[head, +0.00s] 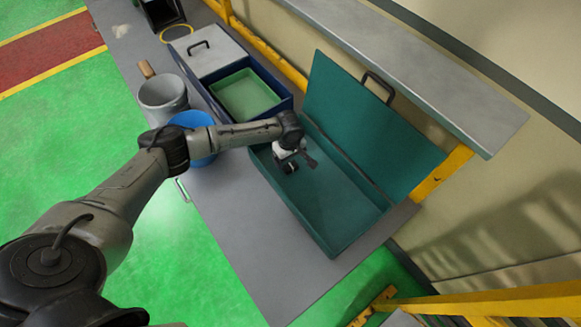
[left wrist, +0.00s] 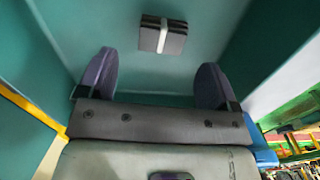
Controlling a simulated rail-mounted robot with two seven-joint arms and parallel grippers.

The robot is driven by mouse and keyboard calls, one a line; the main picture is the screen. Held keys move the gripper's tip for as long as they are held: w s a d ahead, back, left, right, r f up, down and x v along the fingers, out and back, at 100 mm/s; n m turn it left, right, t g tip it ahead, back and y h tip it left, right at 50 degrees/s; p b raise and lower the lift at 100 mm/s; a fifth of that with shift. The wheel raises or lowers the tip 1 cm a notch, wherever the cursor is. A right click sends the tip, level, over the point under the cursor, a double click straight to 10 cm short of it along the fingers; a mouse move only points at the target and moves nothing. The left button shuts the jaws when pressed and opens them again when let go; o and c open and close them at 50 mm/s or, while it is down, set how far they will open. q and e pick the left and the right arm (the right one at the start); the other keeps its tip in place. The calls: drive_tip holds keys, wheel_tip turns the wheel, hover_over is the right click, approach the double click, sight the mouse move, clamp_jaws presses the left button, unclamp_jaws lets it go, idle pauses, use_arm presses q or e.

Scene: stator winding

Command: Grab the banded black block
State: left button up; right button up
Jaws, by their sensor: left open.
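The banded black block (left wrist: 163,37) shows in the left wrist view, dark with a pale band across its middle. It lies on the floor of the open teal box (head: 345,243), ahead of my fingertips and apart from them. My left gripper (head: 299,165) is over the left part of the teal box in the head view. In the left wrist view my left gripper (left wrist: 160,75) is open, its two fingers wide apart with nothing between them. I cannot make out the block surely in the head view. My right gripper is not in view.
The teal box's raised lid (head: 365,125) stands behind it, below a grey shelf (head: 420,75). A blue bowl (head: 198,150), a grey bucket (head: 162,98) and a dark blue case with a green tray (head: 246,94) stand left. The grey table (head: 232,220) is clear in front.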

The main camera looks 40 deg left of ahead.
sight(289, 164)
use_arm(q)
drive_tip(key=shift+f, duration=2.2)
drive_tip(key=c, duration=1)
drive_tip(key=shift+r, duration=0.15)
